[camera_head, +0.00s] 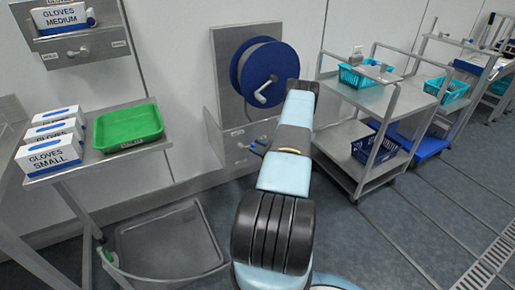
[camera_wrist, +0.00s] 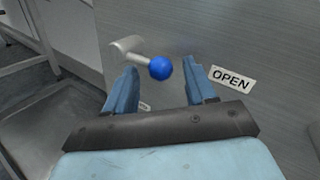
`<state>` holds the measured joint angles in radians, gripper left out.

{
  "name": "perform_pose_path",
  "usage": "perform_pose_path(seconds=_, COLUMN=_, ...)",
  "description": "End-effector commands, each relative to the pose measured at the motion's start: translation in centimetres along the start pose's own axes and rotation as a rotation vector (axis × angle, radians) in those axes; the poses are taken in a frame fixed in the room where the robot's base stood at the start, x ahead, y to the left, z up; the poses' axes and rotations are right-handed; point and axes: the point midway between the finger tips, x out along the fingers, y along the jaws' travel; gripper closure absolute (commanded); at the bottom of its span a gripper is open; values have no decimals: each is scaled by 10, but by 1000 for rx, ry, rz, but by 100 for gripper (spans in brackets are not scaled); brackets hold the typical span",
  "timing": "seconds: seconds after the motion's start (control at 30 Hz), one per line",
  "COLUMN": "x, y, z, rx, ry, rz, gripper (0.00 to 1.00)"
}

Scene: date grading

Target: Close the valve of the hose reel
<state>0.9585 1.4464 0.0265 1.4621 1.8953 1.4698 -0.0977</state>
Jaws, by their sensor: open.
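The hose reel (camera_head: 250,71) is a blue-rimmed drum on a grey wall panel in the head view. Its valve has a small lever with a blue ball knob (camera_wrist: 160,68) on a grey stem (camera_wrist: 126,46) in the wrist view. A white label reading "OPEN" (camera_wrist: 232,79) is right of the knob. My gripper (camera_wrist: 165,83) is open, with its two blue fingers on either side below the knob in the picture. I cannot tell whether the knob lies between the fingertips or beyond them. In the head view my arm hides part of the valve area.
A side table (camera_head: 49,179) with glove boxes (camera_head: 50,157) and a green tray (camera_head: 128,127) stands left. A grey tub (camera_head: 167,247) is on the floor. A cart (camera_head: 377,97) with a blue crate (camera_head: 376,149) stands right of my arm.

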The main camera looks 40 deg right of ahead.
Motion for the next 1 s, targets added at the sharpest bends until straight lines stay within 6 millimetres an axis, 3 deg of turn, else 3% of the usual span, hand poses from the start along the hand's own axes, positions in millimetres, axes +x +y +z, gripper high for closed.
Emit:
perform_pose_path(seconds=0.23, x=0, y=0, z=0, rx=0, ry=0, rz=0, gripper=46)
perform_pose_path(seconds=0.8, x=0, y=-1, z=1, rx=-2, ry=-1, rz=-2, gripper=100)
perform_pose_path(seconds=1.0, x=1, y=-2, z=1, rx=-2, ry=-2, rz=-2, gripper=100)
